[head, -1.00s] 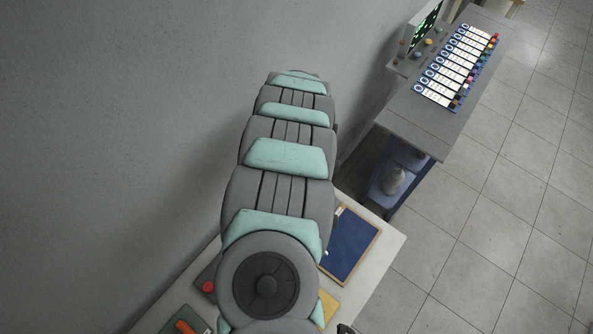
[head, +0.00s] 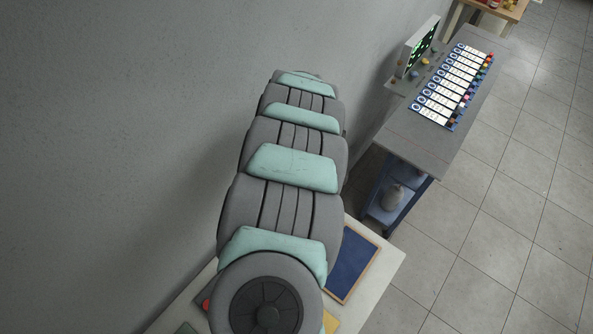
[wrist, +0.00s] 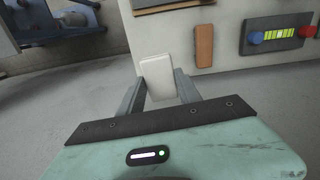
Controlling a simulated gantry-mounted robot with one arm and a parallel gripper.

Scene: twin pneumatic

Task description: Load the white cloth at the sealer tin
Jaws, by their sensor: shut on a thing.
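The white cloth (wrist: 157,77) shows in the wrist view as a small folded, pale block. My gripper (wrist: 158,88) is shut on it, with one grey finger on each side. The cloth stands out past the fingertips, in front of a pale panel. I cannot make out the sealer tin in either view. In the head view my arm hides the gripper and the cloth.
The head view shows a blue board (head: 352,262) and a grey bench (head: 405,140).

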